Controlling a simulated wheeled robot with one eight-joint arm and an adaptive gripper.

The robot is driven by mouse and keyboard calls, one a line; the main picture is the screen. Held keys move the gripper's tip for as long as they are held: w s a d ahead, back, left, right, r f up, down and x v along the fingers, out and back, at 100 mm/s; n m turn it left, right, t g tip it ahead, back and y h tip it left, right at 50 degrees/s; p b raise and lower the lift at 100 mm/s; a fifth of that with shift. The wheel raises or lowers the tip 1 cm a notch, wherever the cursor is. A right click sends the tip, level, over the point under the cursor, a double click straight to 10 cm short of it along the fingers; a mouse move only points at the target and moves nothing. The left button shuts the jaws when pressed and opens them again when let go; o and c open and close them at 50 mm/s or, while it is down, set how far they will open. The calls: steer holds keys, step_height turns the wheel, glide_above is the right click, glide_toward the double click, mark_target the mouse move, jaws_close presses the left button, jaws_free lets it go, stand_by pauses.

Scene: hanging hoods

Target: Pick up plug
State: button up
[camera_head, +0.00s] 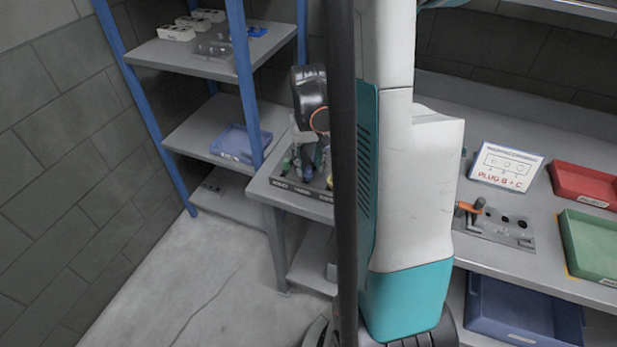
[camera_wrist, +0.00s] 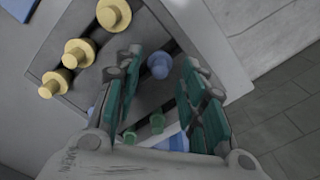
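A dark plug rack (camera_head: 290,186) stands at the left end of the workbench, partly hidden by my arm. In the wrist view, yellow plugs (camera_wrist: 78,52) stand along its left side. A blue plug (camera_wrist: 159,66) lies between the fingertips of my gripper (camera_wrist: 160,72), with a gap on both sides. Green plugs (camera_wrist: 157,122) and another blue piece (camera_wrist: 178,141) show lower down between the fingers. My gripper is open and empty, pointing down at the rack. In the head view my gripper (camera_head: 310,158) shows small over the rack.
A sign reading "PLUG B + C" (camera_head: 507,166) stands on the bench. A metal plate with holes (camera_head: 497,230) holds an orange-handled piece (camera_head: 470,208). Red (camera_head: 585,184) and green (camera_head: 590,246) trays sit right, a blue bin (camera_head: 520,310) below. A blue-post shelf (camera_head: 215,135) stands left.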

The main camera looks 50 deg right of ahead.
steer(key=shift+f, duration=0.75)
steer(key=shift+r, duration=0.1)
steer(key=shift+c, duration=0.4)
jaws_close()
steer(key=shift+r, duration=0.1)
